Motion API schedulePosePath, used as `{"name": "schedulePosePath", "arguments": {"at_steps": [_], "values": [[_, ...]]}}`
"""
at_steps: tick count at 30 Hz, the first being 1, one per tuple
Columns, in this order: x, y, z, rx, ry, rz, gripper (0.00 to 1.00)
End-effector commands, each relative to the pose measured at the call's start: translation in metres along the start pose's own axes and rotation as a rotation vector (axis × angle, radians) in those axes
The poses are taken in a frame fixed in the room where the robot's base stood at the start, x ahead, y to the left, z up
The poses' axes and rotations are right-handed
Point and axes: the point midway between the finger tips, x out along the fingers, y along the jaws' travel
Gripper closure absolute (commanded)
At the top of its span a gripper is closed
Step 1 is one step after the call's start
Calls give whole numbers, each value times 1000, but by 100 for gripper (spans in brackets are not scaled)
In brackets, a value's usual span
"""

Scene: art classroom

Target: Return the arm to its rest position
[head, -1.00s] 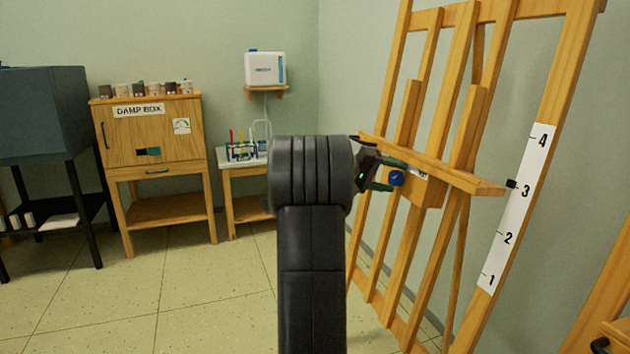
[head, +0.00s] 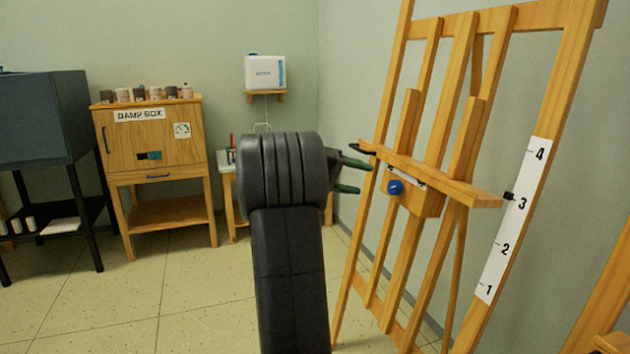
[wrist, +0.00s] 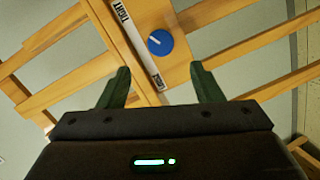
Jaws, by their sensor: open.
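My gripper (head: 352,176) is open and empty, with green fingers pointing right toward the easel in the head view. In the wrist view the two fingers of my gripper (wrist: 160,85) stand wide apart. The wooden easel (head: 463,100) stands at the right. Its blue knob (head: 395,187) is to the right of the fingertips in the head view. In the wrist view the blue knob (wrist: 160,42), with a white line on it, lies ahead between the finger lines, apart from them. A white strip (wrist: 140,45) beside it reads TIGHT at one end. My arm hides part of the room.
The easel's ledge (head: 480,195) juts out near my gripper. A numbered white scale (head: 514,220) runs up its right leg. A damp box cabinet (head: 177,143), a dark cabinet (head: 38,118) and a small table (head: 229,187) stand at the back. The floor (head: 190,290) at left is clear.

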Motion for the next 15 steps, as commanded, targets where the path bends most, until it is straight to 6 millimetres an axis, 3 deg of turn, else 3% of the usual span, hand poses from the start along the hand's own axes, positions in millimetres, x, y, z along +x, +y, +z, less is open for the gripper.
{"name": "schedulePosePath", "arguments": {"at_steps": [6, 9, 15], "values": [[-46, 2, -1, -1, 3, -1, 41], [-16, -2, 2, 1, -6, 2, 41], [25, -3, 2, 1, -5, 1, 41]]}}
